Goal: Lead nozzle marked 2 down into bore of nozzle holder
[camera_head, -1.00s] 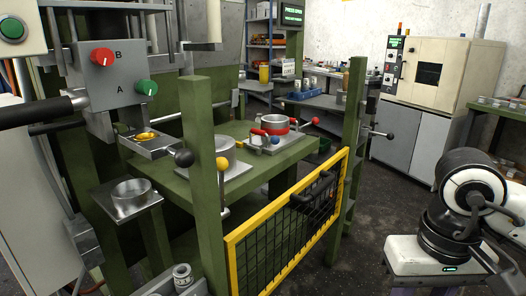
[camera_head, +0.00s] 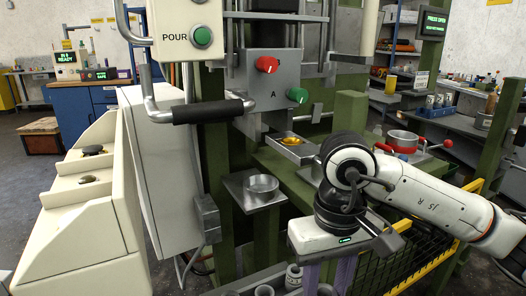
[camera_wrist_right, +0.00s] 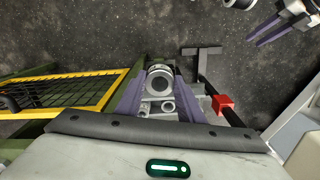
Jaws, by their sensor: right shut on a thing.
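My right gripper (camera_head: 328,282) points down at the bottom of the head view. In the right wrist view its two purple fingers (camera_wrist_right: 158,92) are shut on a grey ring-shaped nozzle (camera_wrist_right: 160,78) with a dark bore. I cannot tell which part is the nozzle holder. My left gripper (camera_wrist_right: 266,32) is at the top right of the wrist view, its fingers apart and empty.
A metal cup (camera_head: 262,184) stands on a square plate left of my right arm. A bracket with a yellow part (camera_head: 291,141) is above it. A yellow-framed mesh guard (camera_head: 425,266) lies right of the gripper. A red block (camera_wrist_right: 223,104) is close by.

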